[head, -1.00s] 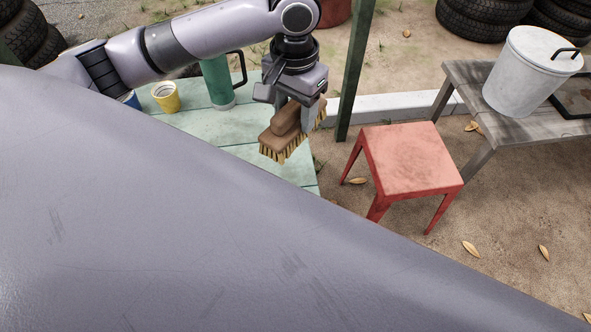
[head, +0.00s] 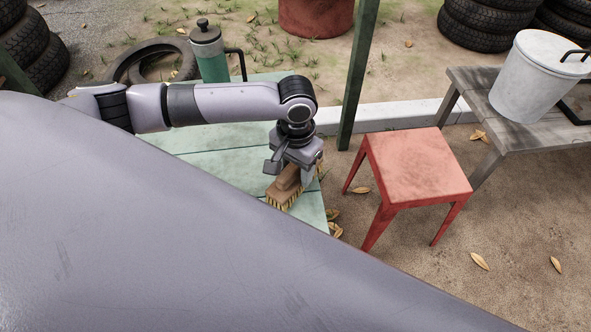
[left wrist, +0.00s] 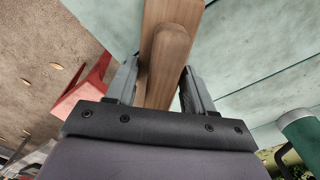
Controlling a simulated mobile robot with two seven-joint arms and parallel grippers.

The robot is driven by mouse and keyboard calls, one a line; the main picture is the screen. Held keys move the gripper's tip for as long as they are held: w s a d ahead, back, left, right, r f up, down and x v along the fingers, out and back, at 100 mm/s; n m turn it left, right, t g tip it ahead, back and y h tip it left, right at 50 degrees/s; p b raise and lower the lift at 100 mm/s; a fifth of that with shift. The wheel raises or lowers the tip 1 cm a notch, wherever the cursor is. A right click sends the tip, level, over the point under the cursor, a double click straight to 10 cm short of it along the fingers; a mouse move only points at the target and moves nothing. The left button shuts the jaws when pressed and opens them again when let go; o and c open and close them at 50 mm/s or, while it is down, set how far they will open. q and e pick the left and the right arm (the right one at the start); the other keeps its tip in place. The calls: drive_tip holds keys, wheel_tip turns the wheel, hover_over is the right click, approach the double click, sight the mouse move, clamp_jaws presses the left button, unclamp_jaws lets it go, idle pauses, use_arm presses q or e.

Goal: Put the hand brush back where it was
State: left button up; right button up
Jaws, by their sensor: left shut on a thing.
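The hand brush (head: 287,184) has a brown wooden back and handle with pale bristles pointing down. My left gripper (head: 296,168) is shut on its raised handle, over the right end of the pale green table (head: 222,150). In the left wrist view the wooden brush (left wrist: 170,55) sits between the two fingers (left wrist: 160,85). The bristles are at or just above the table top; I cannot tell whether they touch it. My right gripper is not in view.
A green flask (head: 210,55) stands at the table's back. A red stool (head: 415,165) stands right of the table, near a green post (head: 357,75). A white lidded bin (head: 530,80) is on a grey bench (head: 490,90). My own large grey surface hides the table's front.

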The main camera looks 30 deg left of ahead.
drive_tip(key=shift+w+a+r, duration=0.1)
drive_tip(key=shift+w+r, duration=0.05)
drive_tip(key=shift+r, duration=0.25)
use_arm(q)
drive_tip(key=o, duration=1)
drive_tip(key=shift+f, duration=0.15)
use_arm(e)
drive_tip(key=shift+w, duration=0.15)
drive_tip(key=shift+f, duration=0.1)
use_arm(q)
wheel_tip(320, 180, up, 11)
drive_tip(key=p, duration=0.3)
drive_tip(key=shift+p, duration=0.3)
drive_tip(key=shift+r, duration=0.7)
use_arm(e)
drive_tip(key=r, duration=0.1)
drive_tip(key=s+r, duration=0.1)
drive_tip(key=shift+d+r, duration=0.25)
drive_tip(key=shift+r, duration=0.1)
